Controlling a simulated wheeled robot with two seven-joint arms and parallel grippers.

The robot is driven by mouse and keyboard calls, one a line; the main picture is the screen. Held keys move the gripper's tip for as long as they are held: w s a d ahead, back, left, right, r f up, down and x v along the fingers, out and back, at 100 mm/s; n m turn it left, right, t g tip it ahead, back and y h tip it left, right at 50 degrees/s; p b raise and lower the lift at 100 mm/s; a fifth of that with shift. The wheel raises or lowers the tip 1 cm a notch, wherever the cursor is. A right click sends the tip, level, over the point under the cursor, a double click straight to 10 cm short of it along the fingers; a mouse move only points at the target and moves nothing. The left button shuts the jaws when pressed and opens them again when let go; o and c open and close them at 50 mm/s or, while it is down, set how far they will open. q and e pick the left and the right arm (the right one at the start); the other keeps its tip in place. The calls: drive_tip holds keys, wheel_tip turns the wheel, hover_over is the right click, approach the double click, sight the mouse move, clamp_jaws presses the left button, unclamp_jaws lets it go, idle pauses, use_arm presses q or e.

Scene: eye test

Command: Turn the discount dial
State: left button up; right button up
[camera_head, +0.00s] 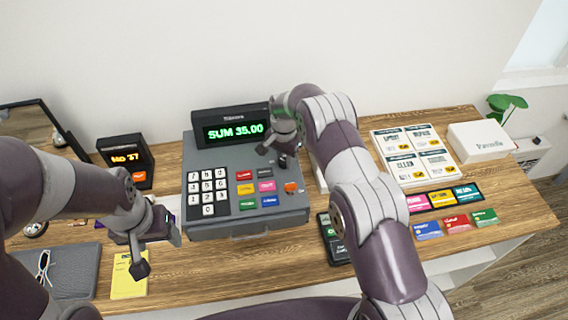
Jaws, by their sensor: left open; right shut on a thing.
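A grey cash register (216,157) stands on the wooden counter, its display (234,129) reading "SUM 35.00" in green. It has white number keys (208,190) and several coloured keys. My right gripper (275,156) is over the upper right of the register's sloped face. It is shut on what appears to be the discount dial, which the fingers hide. An orange piece (291,188) shows below it at the right of the keys. My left gripper (155,250) is open and empty, in front of the register's left side, above the counter near a yellow note.
A small display (124,158) reading "NO 37" stands left of the register. A yellow note (128,280) and grey pad (58,268) lie at the front left. A dark handheld device (332,238) lies right of the register. Coloured cards (457,222), a label board (403,172) and white box (480,141) fill the right.

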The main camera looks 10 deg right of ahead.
drive_tip(key=shift+f+m+b, duration=0.15)
drive_tip(key=shift+m+b, duration=0.75)
drive_tip(key=shift+m, duration=0.2)
drive_tip(key=shift+m+b, duration=0.55)
drive_tip(key=shift+m, duration=0.15)
drive_tip(key=shift+w+r, duration=0.1)
drive_tip(key=shift+r, duration=0.15)
drive_tip(key=o, duration=1)
drive_tip(key=shift+o, duration=0.2)
